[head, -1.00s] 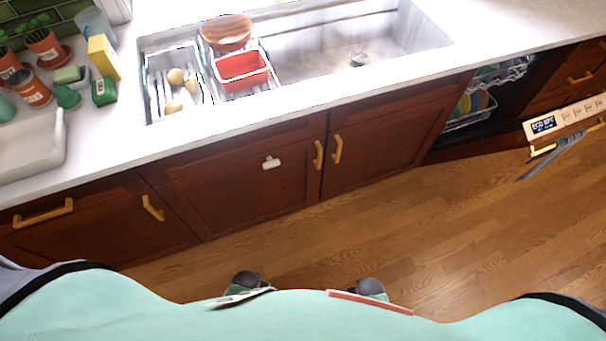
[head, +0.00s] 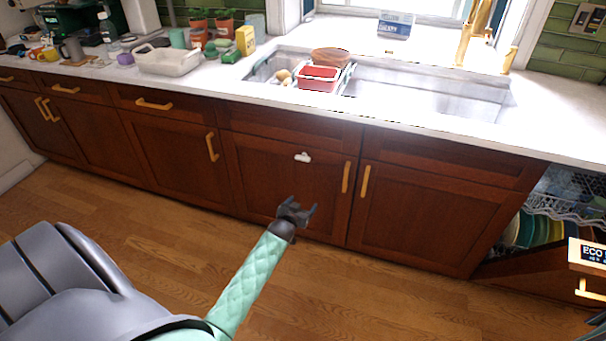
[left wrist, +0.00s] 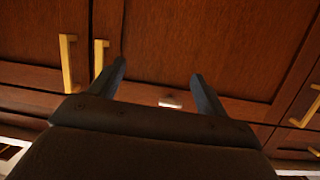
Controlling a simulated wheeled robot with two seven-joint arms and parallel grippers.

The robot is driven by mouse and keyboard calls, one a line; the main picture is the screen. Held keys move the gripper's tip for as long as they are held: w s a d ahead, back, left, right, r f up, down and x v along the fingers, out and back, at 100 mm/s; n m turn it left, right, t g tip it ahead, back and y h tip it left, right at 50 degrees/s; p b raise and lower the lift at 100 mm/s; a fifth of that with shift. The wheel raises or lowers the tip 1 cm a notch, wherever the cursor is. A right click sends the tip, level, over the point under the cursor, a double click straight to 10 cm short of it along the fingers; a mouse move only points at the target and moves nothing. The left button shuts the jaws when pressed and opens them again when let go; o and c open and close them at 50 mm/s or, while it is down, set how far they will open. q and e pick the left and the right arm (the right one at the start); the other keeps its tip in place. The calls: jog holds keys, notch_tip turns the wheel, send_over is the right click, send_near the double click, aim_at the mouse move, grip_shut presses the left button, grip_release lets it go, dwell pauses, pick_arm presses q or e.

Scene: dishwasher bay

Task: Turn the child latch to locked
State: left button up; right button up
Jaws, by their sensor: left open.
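The child latch (head: 303,157) is a small white piece on the upper part of the dark red-brown cabinet door (head: 270,185) under the sink. In the head view its bar looks roughly level. It also shows in the left wrist view (left wrist: 170,102), between my fingers and beyond them. My left gripper (head: 303,206) is open and empty, below the latch in the head view and apart from it. Its two dark fingers also show in the left wrist view (left wrist: 158,70). My right gripper is not in view.
Two upright gold handles (head: 346,177) (head: 365,181) are just right of the latch. The dishwasher (head: 545,250) stands open at the right, with plates in its rack. The sink (head: 430,90) is above, holding a red tub (head: 318,78). The wooden floor (head: 390,300) is clear.

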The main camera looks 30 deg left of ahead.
aim_at(302, 158)
pick_arm(q)
jog(key=w+a+r+n+t+y+b, duration=0.1)
jog(key=w+a+r, duration=0.2)
jog(key=r, duration=0.2)
jog(key=w+a+r+t+y+b, duration=0.1)
jog(key=w+a+r+t, duration=0.1)
jog(key=a+r, duration=0.15)
jog(key=shift+d+r+p+x, duration=0.1)
jog(key=shift+x, duration=1.2)
jog(key=shift+d+r+p+x, duration=0.1)
jog(key=shift+d+p+x, duration=0.05)
jog(key=shift+x, duration=1.1)
jog(key=shift+d+r+p+x, duration=0.1)
jog(key=shift+x, duration=1.2)
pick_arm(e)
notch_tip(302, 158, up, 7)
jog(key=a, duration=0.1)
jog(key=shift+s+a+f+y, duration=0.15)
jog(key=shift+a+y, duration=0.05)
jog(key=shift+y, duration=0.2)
pick_arm(q)
jog(key=shift+w, duration=0.1)
jog(key=shift+c, duration=0.5)
jog(key=c, duration=0.9)
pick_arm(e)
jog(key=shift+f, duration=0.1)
